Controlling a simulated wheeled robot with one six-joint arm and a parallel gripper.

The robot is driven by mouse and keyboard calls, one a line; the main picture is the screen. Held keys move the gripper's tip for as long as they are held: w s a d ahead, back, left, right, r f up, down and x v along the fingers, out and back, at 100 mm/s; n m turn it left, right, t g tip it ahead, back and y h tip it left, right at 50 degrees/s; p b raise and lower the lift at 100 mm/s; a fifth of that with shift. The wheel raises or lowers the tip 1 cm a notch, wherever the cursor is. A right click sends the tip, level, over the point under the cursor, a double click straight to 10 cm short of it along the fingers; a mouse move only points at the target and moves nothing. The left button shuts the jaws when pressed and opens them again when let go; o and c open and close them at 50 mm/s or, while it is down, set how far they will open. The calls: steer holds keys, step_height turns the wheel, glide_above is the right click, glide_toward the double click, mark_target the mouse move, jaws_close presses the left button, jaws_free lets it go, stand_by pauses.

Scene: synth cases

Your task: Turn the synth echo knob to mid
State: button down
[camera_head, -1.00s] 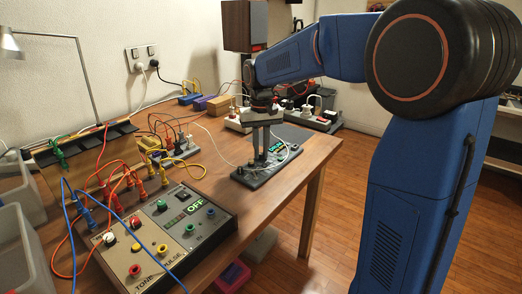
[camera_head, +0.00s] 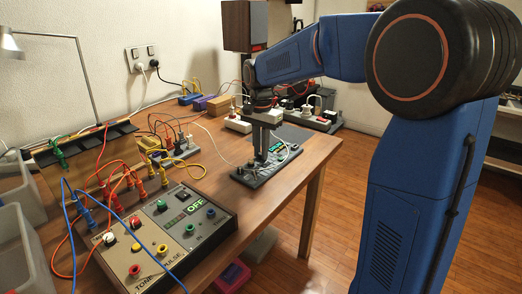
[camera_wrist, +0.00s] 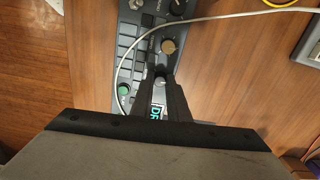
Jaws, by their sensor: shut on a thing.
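The synth (camera_head: 245,177) is a flat dark box near the right end of the wooden table, with a lit cyan display (camera_head: 277,149). My gripper (camera_head: 259,160) points straight down at its panel. In the wrist view, my gripper (camera_wrist: 161,76) is shut on a small silvery knob (camera_wrist: 161,81), mostly hidden between the fingers. A tan knob (camera_wrist: 168,46), a green knob (camera_wrist: 124,89) and a black knob (camera_wrist: 177,7) sit nearby, apart from the fingers. The knob labels are too small to read, and the held knob's pointer cannot be made out.
A pale cable (camera_wrist: 205,21) loops across the synth close to my fingers. A grey box marked TONE and PULSE (camera_head: 160,232), with coloured plugs and leads, stands at the front left. Power strips (camera_head: 309,115) lie behind. The table between box and synth is mostly clear.

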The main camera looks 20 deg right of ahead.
steer(key=shift+m, duration=0.5)
steer(key=c, duration=1.7)
jaws_free()
step_height(320, 180, up, 17)
steer(key=shift+r, duration=0.2)
